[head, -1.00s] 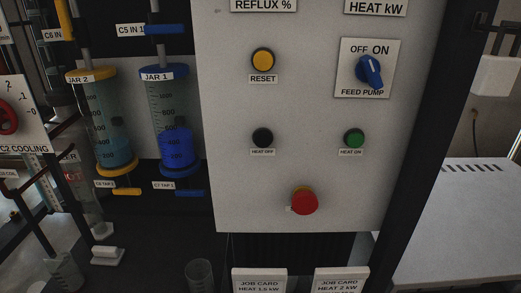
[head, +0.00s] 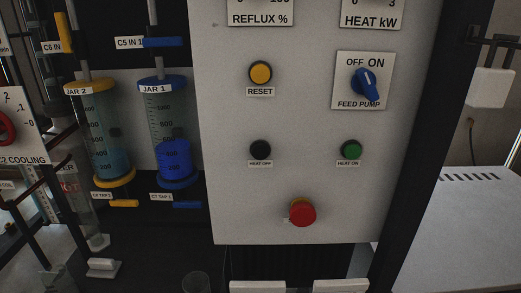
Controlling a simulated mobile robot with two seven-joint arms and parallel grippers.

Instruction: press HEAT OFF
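The HEAT OFF button (head: 260,149) is a small black round button on the pale control panel (head: 305,190), with its label (head: 260,163) just below. It sits below the yellow RESET button (head: 260,73) and left of the green HEAT ON button (head: 351,149). A red mushroom button (head: 302,213) is below and to the right of it. Nothing covers or touches the black button. Neither of my grippers shows in the head view.
A blue FEED PUMP knob (head: 366,84) is at the upper right of the panel. JAR 1 (head: 168,125) and JAR 2 (head: 104,130) stand left of the panel. A dark post (head: 424,130) borders its right side. A white surface (head: 465,230) lies beyond.

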